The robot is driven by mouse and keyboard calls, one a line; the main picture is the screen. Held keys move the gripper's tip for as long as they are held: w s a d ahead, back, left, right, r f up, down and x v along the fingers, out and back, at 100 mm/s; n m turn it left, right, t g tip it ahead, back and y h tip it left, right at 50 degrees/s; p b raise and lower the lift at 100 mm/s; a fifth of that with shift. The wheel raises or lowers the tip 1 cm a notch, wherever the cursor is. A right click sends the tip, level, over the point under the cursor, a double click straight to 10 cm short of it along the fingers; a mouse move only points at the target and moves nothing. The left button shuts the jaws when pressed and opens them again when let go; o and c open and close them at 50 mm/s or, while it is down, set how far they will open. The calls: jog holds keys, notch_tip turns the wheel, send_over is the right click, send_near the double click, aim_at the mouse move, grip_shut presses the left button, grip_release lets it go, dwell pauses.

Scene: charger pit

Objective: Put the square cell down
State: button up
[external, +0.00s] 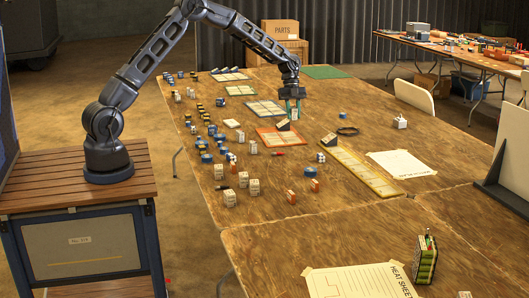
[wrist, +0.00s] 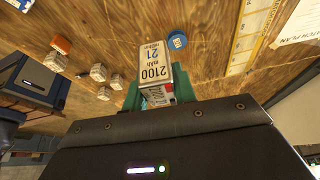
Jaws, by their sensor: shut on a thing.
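My gripper (external: 293,108) is over the wooden table, above the far edge of the orange-framed tray (external: 266,131). Its green fingers are shut on the square cell. In the wrist view my gripper (wrist: 158,92) has a finger on each side of the square cell (wrist: 152,73), whose pale label reads 2100 mAh 21. In the external view the cell is small between the fingers, and I cannot tell whether its lower end touches anything. A small dark piece with a pale face (external: 283,126) stands on the tray just below the gripper.
Many small cells (external: 205,145) crowd the table's left side. Other framed trays (external: 264,109) lie behind the orange one. A long yellow-framed strip (external: 358,170) lies front right, near a paper sheet (external: 403,163). A black coil (external: 347,131) lies to the right.

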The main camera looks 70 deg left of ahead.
jog(key=s+a+n, duration=0.1)
jog(key=s+a, duration=0.1)
jog(key=s, duration=1.3)
notch_tip(320, 180, down, 20)
jog(key=shift+d+r, duration=0.1)
jog(key=shift+r, duration=0.1)
jog(key=o, duration=1.1)
jog(key=shift+f, duration=0.1)
jog(key=shift+c, duration=0.2)
